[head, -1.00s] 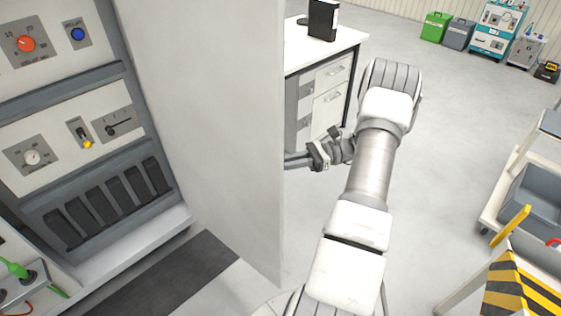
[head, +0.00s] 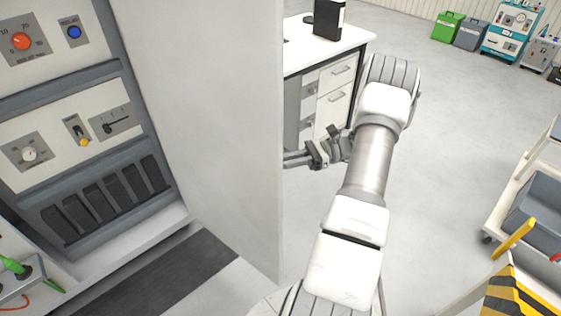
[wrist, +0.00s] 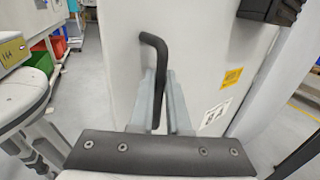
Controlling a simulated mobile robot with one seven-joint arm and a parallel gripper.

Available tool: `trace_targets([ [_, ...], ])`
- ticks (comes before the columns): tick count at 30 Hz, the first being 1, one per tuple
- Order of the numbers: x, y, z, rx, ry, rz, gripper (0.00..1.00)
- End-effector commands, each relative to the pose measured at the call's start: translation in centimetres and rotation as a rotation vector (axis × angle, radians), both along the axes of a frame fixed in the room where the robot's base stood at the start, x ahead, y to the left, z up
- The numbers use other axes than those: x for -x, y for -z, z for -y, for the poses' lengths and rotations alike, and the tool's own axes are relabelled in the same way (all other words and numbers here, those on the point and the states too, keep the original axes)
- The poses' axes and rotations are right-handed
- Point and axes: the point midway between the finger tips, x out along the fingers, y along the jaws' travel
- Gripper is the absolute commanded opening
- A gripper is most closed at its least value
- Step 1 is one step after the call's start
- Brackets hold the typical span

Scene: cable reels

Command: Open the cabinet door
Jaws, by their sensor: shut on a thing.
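The cabinet door (head: 200,110) is a grey-white panel standing wide open, seen from its inner side in the head view. The cabinet (head: 85,130) with its control panels shows to the left of it. My gripper (head: 290,160) reaches behind the door's free edge from the right, its fingertips hidden by the door. In the wrist view the door's outer face (wrist: 195,60) carries a dark bent handle (wrist: 155,48). My gripper (wrist: 160,95) is shut on this handle, one grey finger on each side of it.
A white desk with drawers (head: 330,95) stands beyond the door. A cart with a grey bin (head: 535,215) and a yellow-black striped object (head: 515,295) are at the right. Bins (head: 447,27) stand at the back. Floor between is clear.

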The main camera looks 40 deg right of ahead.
Motion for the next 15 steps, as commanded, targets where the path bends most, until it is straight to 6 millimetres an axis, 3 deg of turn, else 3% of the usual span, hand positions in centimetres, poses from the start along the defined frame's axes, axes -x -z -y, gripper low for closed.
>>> trace_targets([
  [8, -0.38, -0.03, -0.19, 0.0, 0.002, 0.005, 0.0],
  [9, -0.37, -0.02, -0.19, 0.0, 0.002, 0.005, 0.2],
  [13, -0.26, -0.02, -0.13, -0.001, 0.002, 0.003, 0.44],
  [15, -0.2, -0.02, -0.09, -0.001, 0.002, 0.003, 0.44],
])
